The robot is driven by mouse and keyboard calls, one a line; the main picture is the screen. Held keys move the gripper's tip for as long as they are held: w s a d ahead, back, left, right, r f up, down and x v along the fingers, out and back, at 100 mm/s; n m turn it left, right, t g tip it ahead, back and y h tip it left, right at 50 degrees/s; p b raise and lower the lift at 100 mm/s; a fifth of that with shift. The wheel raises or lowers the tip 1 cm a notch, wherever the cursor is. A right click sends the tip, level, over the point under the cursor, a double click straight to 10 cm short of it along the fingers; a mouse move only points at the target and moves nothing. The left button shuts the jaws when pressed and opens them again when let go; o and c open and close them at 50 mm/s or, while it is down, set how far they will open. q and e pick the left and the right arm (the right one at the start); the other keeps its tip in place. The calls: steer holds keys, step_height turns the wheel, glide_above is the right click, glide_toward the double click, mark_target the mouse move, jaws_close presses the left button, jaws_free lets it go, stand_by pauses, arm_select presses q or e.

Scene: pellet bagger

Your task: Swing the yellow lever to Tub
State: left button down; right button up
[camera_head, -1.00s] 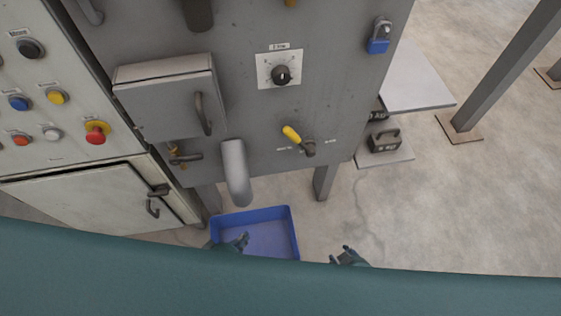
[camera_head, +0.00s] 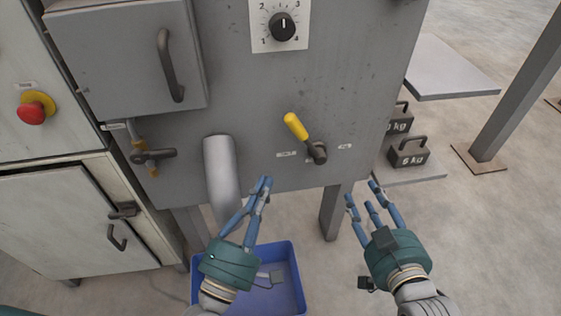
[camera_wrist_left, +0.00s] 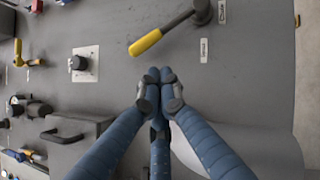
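The yellow lever (camera_head: 296,127) is on the lower part of the grey machine panel. Its yellow grip points up and to the left from a dark pivot (camera_head: 318,153). Small labels sit around the pivot, too small to read. My left gripper (camera_head: 264,184) is below and left of the lever, its blue fingers drawn together with nothing seen between them. In the left wrist view the fingertips (camera_wrist_left: 160,76) are near the lever's yellow grip (camera_wrist_left: 146,43), apart from it in the picture. My right gripper (camera_head: 366,200) is open and empty, below and right of the lever.
A grey spout (camera_head: 221,168) juts out left of the lever, above a blue tub (camera_head: 293,262) on the floor. A numbered dial (camera_head: 283,27) is above the lever. Dark weights (camera_head: 408,152) sit on a shelf to the right. A red button (camera_head: 32,113) is at far left.

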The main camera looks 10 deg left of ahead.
mark_target(306, 140)
arm_select(q)
steer(key=shift+s+a+r+n, duration=0.1)
steer(key=shift+r+n, duration=0.3)
arm_select(e)
steer(key=shift+s+r, duration=0.1)
steer(key=shift+r, duration=0.35)
arm_select(q)
steer(key=p+x, duration=0.1)
steer(key=x, duration=0.9)
arm_select(e)
step_height(306, 140, down, 6)
steer(key=s+d+g, duration=0.1)
steer(key=s+g, duration=0.1)
steer(key=s, duration=0.1)
steer(key=shift+d+g+h, duration=0.25)
steer(key=shift+g+h, duration=0.05)
steer(key=shift+h, duration=0.1)
